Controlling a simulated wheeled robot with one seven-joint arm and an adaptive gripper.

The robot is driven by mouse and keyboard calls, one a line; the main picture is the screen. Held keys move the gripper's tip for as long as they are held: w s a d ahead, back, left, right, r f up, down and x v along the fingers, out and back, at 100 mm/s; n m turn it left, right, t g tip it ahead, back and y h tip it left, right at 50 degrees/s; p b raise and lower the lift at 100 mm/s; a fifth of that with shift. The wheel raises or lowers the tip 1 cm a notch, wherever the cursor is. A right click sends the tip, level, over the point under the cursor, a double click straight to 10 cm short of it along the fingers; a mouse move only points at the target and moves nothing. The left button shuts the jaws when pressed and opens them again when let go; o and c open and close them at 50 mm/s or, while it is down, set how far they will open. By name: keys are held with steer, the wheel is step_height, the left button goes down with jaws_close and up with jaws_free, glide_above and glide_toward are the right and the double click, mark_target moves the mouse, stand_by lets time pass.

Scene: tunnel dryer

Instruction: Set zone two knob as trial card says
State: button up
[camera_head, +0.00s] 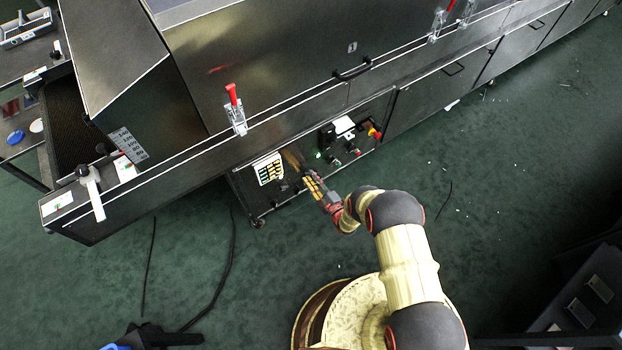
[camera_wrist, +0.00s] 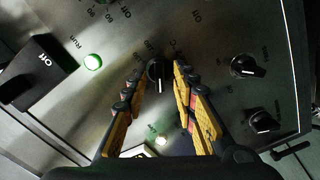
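In the wrist view, a black knob (camera_wrist: 158,74) with a white pointer line stands on the grey control panel (camera_wrist: 215,35). My gripper (camera_wrist: 161,88) is open, one finger on each side of this knob; I cannot tell whether either touches it. Two other black pointer knobs, an upper one (camera_wrist: 247,67) and a lower one (camera_wrist: 262,122), sit to the right. Labels are upside down and too small to tell which is zone two. In the head view my gripper (camera_head: 305,172) is at the control panel.
Red and yellow controls (camera_head: 374,132) sit farther right on the machine. A red-handled clamp (camera_head: 235,110) stands above. The green floor in front is mostly clear, with cables at left.

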steer(key=v, duration=1.1)
steer(key=shift+s+d, duration=0.25)
steer(key=shift+s, duration=0.05)
